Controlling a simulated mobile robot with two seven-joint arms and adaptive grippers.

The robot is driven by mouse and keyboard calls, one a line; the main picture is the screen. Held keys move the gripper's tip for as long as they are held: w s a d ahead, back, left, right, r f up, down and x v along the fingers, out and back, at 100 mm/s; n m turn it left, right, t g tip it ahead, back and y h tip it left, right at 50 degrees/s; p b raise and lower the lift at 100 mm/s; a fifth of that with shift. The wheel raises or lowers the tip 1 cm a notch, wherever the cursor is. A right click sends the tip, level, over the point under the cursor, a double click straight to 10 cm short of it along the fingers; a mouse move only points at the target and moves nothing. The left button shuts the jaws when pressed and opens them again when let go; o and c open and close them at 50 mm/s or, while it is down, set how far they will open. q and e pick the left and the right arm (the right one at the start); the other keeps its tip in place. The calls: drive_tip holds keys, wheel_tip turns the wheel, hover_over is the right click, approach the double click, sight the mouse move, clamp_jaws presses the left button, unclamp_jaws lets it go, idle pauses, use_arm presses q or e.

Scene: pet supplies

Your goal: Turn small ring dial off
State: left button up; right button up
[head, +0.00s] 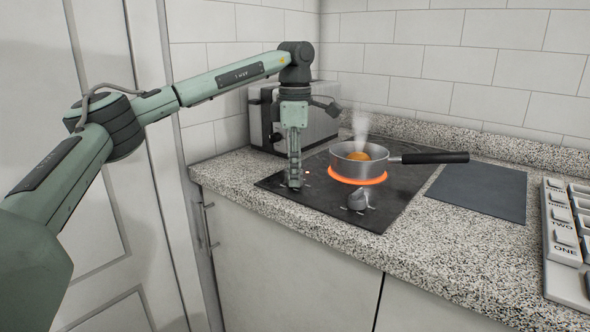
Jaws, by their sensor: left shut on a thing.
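A black hob (400,205) lies on the speckled counter. One ring (357,179) glows orange, with a steel saucepan (346,163) on it. My left gripper (294,184) points straight down at the hob's left front. It is shut on the left dial, which the fingers almost wholly hide; white marks show around it. A second, grey dial (357,199) stands free at the front of the hob, with white marks around it. I cannot read which ring each dial serves. My right gripper is not in view.
Steam rises from the pan, which holds something orange. Its black handle (435,158) points right, over the counter. A grey metal appliance (312,128) stands behind my gripper. A dark flat mat (478,192) and a panel with word-labelled buttons (566,245) are on the right.

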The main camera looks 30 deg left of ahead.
use_arm(q)
drive_tip(key=shift+n, duration=3.3)
drive_tip(key=o, duration=1.1)
drive_tip(key=shift+o, duration=0.2)
wheel_tip(320, 180, up, 12)
